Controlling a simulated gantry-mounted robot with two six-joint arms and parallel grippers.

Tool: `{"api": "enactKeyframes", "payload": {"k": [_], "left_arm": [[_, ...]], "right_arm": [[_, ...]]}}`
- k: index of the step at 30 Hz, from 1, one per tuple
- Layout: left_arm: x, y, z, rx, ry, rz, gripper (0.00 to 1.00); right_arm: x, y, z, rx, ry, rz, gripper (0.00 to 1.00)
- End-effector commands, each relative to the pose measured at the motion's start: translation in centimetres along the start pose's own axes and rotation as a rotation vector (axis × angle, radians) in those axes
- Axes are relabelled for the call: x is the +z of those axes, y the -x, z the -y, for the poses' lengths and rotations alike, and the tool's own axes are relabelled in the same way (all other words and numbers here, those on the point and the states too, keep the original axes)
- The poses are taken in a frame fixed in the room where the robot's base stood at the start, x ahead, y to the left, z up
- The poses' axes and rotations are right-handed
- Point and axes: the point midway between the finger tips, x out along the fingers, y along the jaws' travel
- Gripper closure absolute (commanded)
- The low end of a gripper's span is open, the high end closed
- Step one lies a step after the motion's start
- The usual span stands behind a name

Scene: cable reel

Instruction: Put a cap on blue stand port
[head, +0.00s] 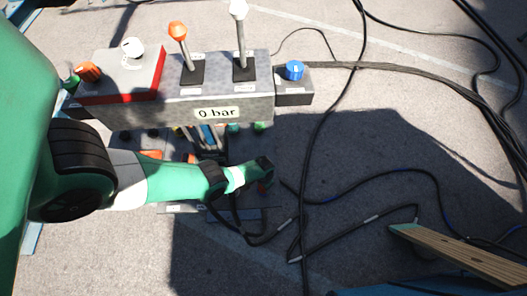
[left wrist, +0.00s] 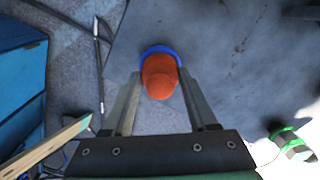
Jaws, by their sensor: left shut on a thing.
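My left gripper (head: 262,172) reaches in from the left in the head view, low in front of the grey control stand (head: 180,108). In the left wrist view its fingers (left wrist: 161,78) are closed on an orange-red cap (left wrist: 161,80). The blue ring of the blue stand port (left wrist: 158,49) shows right behind the cap, against the grey stand face (left wrist: 225,50). The cap lines up with the ring and covers its middle. I cannot tell whether the cap is fully seated. The cap is not clear in the head view. My right gripper is not in view.
A green-ringed port (left wrist: 284,137) is at lower right in the left wrist view. The stand carries an orange-topped lever (head: 178,32), a white-topped lever (head: 239,10) and a blue knob (head: 294,70). Black hoses (head: 330,120) lie on the ground at right. A wooden plank (head: 455,255) lies lower right.

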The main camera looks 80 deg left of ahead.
Motion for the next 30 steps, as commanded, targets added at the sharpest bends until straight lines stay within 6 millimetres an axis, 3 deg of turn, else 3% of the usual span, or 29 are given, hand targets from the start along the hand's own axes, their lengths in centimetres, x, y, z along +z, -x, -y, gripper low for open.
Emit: {"api": "enactKeyframes", "payload": {"k": [1,2,7,20,30], "left_arm": [[0.0,-0.2,0.0,0.000,0.000,0.000,1.00],[0.0,-0.1,0.0,0.000,0.000,0.000,0.36],[0.0,-0.1,0.0,0.000,0.000,0.000,0.06],[0.0,1.0,0.0,0.000,0.000,0.000,0.06],[0.0,7.6,0.0,0.000,0.000,0.000,0.06]], "right_arm": [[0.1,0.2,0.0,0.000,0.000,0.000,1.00],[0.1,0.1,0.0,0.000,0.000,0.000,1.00],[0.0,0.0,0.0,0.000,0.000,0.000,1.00],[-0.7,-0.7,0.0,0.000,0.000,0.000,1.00],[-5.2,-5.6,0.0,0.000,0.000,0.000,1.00]]}}
